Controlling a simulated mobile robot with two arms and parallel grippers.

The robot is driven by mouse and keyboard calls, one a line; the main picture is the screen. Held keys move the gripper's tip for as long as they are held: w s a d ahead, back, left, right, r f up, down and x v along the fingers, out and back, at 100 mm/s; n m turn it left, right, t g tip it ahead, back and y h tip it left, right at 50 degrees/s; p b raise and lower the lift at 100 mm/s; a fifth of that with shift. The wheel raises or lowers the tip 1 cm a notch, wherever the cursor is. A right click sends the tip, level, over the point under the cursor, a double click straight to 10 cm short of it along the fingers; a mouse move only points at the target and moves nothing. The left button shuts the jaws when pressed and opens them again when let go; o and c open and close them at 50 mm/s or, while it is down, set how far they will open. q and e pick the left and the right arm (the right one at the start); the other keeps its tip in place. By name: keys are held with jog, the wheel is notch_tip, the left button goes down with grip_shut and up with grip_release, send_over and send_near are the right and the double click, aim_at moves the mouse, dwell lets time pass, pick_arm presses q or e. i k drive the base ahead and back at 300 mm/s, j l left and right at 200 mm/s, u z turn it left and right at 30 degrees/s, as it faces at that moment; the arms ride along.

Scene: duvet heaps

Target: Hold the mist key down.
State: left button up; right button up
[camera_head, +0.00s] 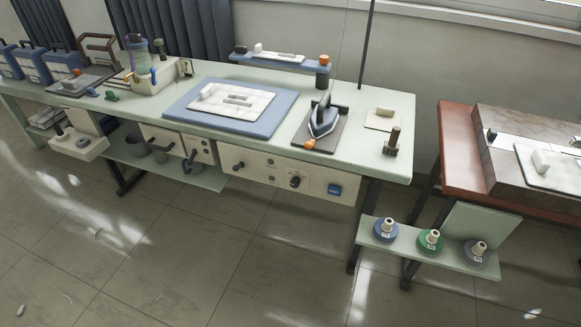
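A cream control panel (288,176) is set under the front edge of the pale green workbench (385,160). It carries a blue square key (334,189) at its right end, a dark round knob (294,181) in the middle and another dark knob (238,165) at the left. The blue key looks like the mist key, but its label is too small to read. I cannot tell whether it is pressed in. Nothing touches it. Neither of my grippers is in view.
A steam iron (323,118) rests on a dark plate beside a blue pressing pad (176,115). A low shelf (455,266) with several labelled spools juts out at lower right. A red-brown table (455,150) stands at right. The floor in front is open.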

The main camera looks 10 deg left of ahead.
aim_at(332, 190)
jog(key=i+j, duration=0.2)
jog(key=j, duration=0.15)
jog(key=i+j+z, duration=0.15)
jog(key=j, duration=0.25)
jog(key=i+j, duration=0.15)
jog(key=j, duration=0.25)
jog(key=i+j+z, duration=0.15)
jog(key=j, duration=0.2)
jog(key=i+j, duration=0.15)
jog(key=j, duration=0.25)
jog(key=i+j+z, duration=0.1)
jog(key=j, duration=0.35)
